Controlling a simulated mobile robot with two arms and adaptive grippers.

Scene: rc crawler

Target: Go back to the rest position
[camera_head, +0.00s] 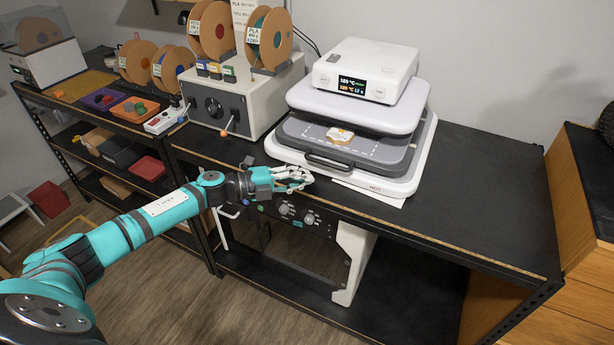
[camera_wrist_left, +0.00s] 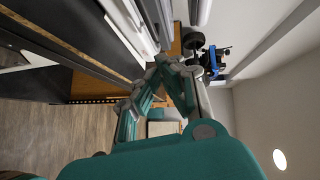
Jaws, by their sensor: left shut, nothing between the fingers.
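My left arm reaches in from the left in the head view. My left gripper (camera_head: 298,178) is at the front edge of the black workbench (camera_head: 470,190), just in front of the white and grey heated press (camera_head: 345,125). Its fingers are shut with nothing between them. In the left wrist view the fingers (camera_wrist_left: 160,75) come together at their tips. My right gripper is in neither view.
A white controller box (camera_head: 364,70) sits on the press, and a small pale item (camera_head: 340,135) lies on its lower plate. Filament spools (camera_head: 212,30) and trays stand left. A wooden cabinet (camera_head: 580,200) is right. Bare bench lies right of the press.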

